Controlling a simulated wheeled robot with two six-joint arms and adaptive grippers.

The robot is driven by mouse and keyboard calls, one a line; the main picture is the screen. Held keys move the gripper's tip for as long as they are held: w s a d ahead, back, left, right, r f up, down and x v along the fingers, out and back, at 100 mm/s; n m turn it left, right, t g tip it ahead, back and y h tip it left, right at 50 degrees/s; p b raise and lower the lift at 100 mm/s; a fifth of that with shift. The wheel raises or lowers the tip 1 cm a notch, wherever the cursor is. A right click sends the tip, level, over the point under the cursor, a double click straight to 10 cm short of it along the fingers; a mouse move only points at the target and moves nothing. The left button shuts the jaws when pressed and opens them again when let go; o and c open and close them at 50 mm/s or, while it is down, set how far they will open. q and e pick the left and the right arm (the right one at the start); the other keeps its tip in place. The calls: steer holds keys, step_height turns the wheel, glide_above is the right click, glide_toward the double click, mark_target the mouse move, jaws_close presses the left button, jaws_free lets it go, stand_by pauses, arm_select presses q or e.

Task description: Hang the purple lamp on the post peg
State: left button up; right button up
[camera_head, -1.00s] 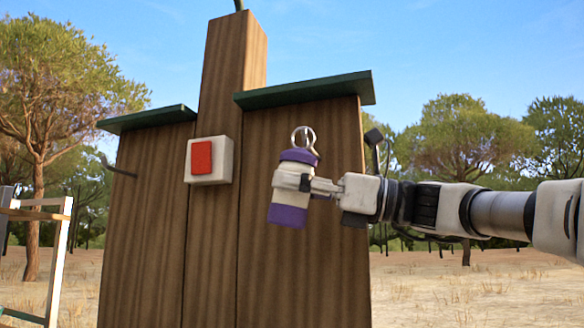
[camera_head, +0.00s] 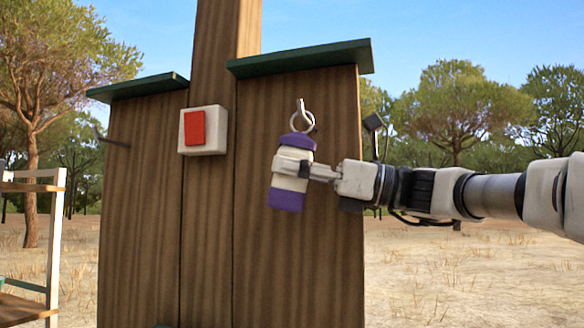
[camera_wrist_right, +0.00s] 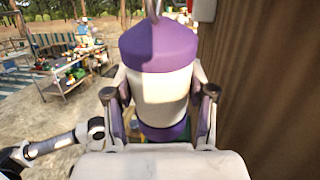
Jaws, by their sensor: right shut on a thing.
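The purple lamp (camera_head: 291,172) is a purple and white cylinder with a metal ring on top. It hangs nearly upright in my right gripper (camera_head: 300,174), in front of the right wooden panel. In the right wrist view the lamp (camera_wrist_right: 163,85) sits between the two fingers of the right gripper (camera_wrist_right: 161,108), which are shut on its white middle. A thin prong stands up at the ring; I cannot tell whether it belongs to the lamp. The wooden post (camera_head: 214,60) rises between the panels, its top cut off. My left gripper is not in view.
A thin dark peg (camera_head: 112,139) sticks out by the left panel's edge. A white box with a red button (camera_head: 195,128) is on the post. Green ledges (camera_head: 300,58) cap the panels. A shelf rack (camera_head: 50,240) stands at left; a cluttered table (camera_wrist_right: 72,75) shows in the wrist view.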

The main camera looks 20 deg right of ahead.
steer(key=o, duration=1.4)
steer(key=shift+w, duration=0.1)
